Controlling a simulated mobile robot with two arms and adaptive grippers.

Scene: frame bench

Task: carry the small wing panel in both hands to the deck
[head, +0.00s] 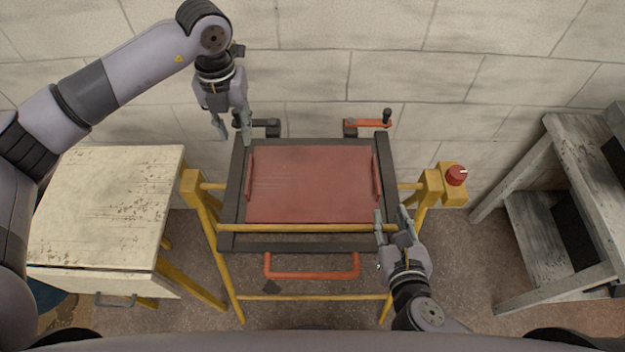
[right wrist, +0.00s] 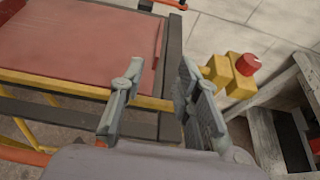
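The small wing panel (head: 310,185) is a flat red sheet with a raised red bar along its left and right edges. It lies within a dark frame (head: 232,195) on a yellow stand; its right part also shows in the right wrist view (right wrist: 80,45). My left gripper (head: 232,136) is open and empty, above the frame's back left corner. My right gripper (head: 393,212) is open and empty near the frame's front right corner, beside the panel. Its two fingers are spread apart in the right wrist view (right wrist: 161,65). Which surface is the deck I cannot tell.
A worn cream table (head: 105,205) stands at the left, and a grey wooden shelf unit (head: 590,180) at the right. A red knob (head: 457,175) tops a yellow post. A yellow bar (head: 300,228) crosses the frame's front. Clamps (head: 367,123) stand behind, before a block wall.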

